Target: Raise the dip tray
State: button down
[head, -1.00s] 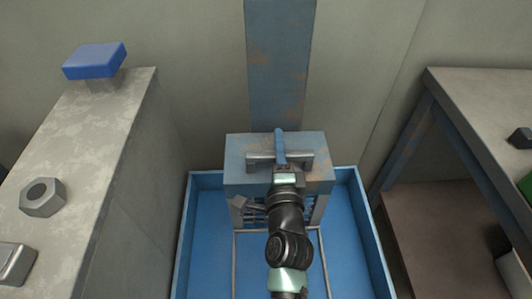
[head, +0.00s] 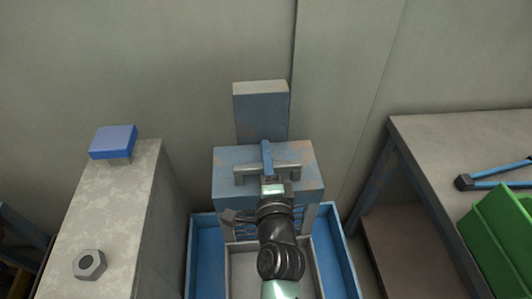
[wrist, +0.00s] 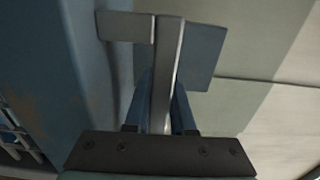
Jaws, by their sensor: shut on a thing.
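My gripper (head: 267,158) is shut on the grey bar handle (head: 291,168) on top of a worn blue carriage (head: 230,190). In the wrist view the fingers (wrist: 164,100) sit on either side of the handle bar (wrist: 166,62). The carriage is at a blue column (head: 262,115), whose top end shows just above it. Below the carriage, the grey dip tray (head: 242,275) shows over the blue tank (head: 204,255). My arm hides the tray's middle, and its front is cut off by the picture edge.
At right stands a table (head: 450,140) with a green bin (head: 500,235) and blue-handled tool (head: 500,175). The wall is behind the column.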

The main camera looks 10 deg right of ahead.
jog(key=shift+w+r, duration=0.1)
jog(key=shift+r, duration=0.4)
jog(key=c, duration=0.8)
grip_release()
jog(key=shift+o, duration=0.2)
jog(key=shift+f, duration=0.2)
jog(key=shift+s+f, duration=0.1)
jog(key=shift+s, duration=0.35)
jog(key=s+b, duration=0.1)
jog(key=s, duration=1.1)
jog(key=shift+s, duration=0.1)
